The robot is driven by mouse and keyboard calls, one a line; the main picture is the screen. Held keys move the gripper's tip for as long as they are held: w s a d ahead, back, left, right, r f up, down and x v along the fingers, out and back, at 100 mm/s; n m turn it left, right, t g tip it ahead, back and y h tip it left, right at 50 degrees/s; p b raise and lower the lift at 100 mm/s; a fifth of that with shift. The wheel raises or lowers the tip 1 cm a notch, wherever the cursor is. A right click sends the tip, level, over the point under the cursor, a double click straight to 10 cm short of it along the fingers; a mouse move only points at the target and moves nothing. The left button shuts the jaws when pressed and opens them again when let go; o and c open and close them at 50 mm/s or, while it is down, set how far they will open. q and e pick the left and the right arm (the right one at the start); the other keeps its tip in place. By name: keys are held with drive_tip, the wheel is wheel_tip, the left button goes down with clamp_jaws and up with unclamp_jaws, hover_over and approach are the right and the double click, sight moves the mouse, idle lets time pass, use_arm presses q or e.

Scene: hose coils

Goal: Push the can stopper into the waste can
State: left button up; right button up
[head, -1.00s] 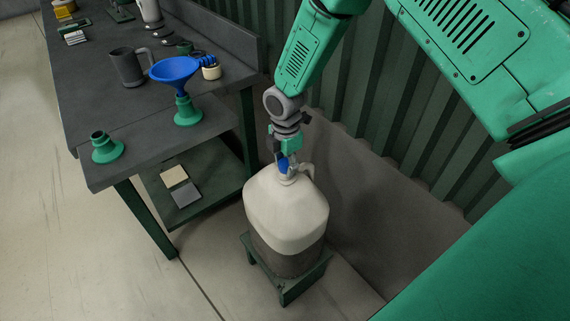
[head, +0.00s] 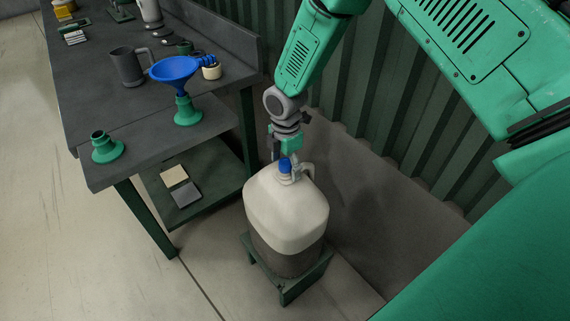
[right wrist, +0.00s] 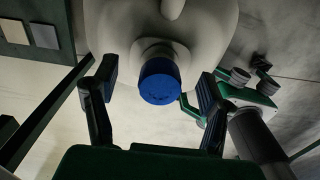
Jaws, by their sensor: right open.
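The waste can (head: 286,208) is a large pale jug with a darker lower part and a side handle. It stands upright on a small green stand. The blue can stopper (head: 285,165) sits at the mouth of its neck; how deep it is in cannot be told. In the right wrist view the stopper (right wrist: 160,82) covers the neck's end. My right gripper (head: 286,158) is above the can, open, with one finger on each side of the stopper and gaps between. My left gripper is not in view.
The green stand (head: 285,287) holds the can. A dark workbench (head: 85,75) at left carries a blue funnel (head: 174,70) in a green holder, an empty green holder (head: 106,147) and a grey mug (head: 126,68). A corrugated wall (head: 400,130) is close behind my arm.

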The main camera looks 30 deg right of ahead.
drive_tip(key=shift+r, duration=0.2)
drive_tip(key=shift+r+p, duration=2.05)
drive_tip(key=shift+p, duration=0.05)
drive_tip(key=shift+r, duration=0.2)
wheel_tip(320, 180, up, 12)
drive_tip(key=shift+f, duration=0.25)
idle(0.6)
